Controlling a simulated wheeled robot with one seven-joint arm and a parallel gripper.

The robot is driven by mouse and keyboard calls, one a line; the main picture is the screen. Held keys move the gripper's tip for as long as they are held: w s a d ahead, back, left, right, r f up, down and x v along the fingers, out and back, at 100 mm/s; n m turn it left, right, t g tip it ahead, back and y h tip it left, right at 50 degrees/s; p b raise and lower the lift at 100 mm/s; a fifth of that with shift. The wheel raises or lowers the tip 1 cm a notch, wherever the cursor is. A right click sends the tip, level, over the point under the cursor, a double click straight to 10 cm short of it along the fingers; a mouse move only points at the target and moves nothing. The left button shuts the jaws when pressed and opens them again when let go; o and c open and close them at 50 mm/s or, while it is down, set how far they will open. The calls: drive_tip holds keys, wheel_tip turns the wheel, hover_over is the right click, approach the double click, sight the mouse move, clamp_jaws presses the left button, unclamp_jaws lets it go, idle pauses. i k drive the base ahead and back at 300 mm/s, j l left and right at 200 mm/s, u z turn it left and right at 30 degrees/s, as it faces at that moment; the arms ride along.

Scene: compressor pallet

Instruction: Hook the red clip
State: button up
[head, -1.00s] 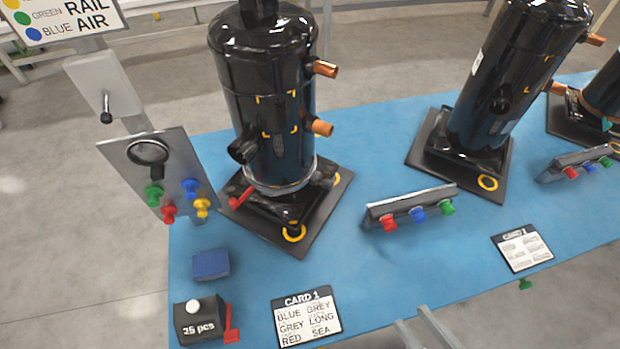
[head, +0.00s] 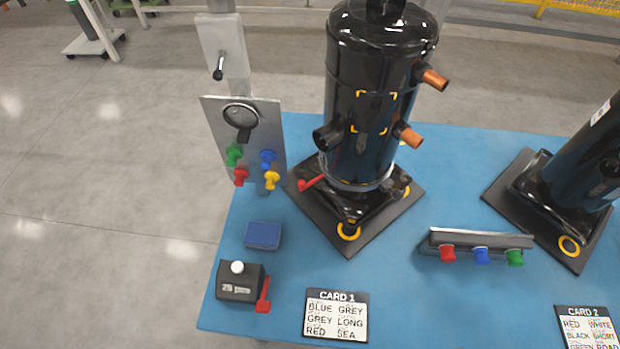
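Several red pieces show in the head view, and I cannot tell which is the clip. A red piece (head: 241,177) hangs low on the left of the grey upright panel (head: 222,125), beside green, blue and yellow ones. Another red piece (head: 448,253) is at the left end of the low black rail (head: 480,238), beside blue and green ones. A red piece (head: 312,183) sticks out from the base of the black compressor (head: 345,95). My gripper is not in view.
A black box (head: 238,284) with a white knob and a red lever (head: 264,295) stands at the front left of the blue mat (head: 400,290). A blue block (head: 263,235) lies behind it. CARD 1 (head: 337,315) lies in front. A second compressor (head: 580,175) stands at right.

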sight(302, 185)
drive_tip(key=l+u, duration=0.4)
drive_tip(key=k+l+u, duration=0.1)
drive_tip(key=l+u, duration=0.3)
drive_tip(key=l, duration=0.2)
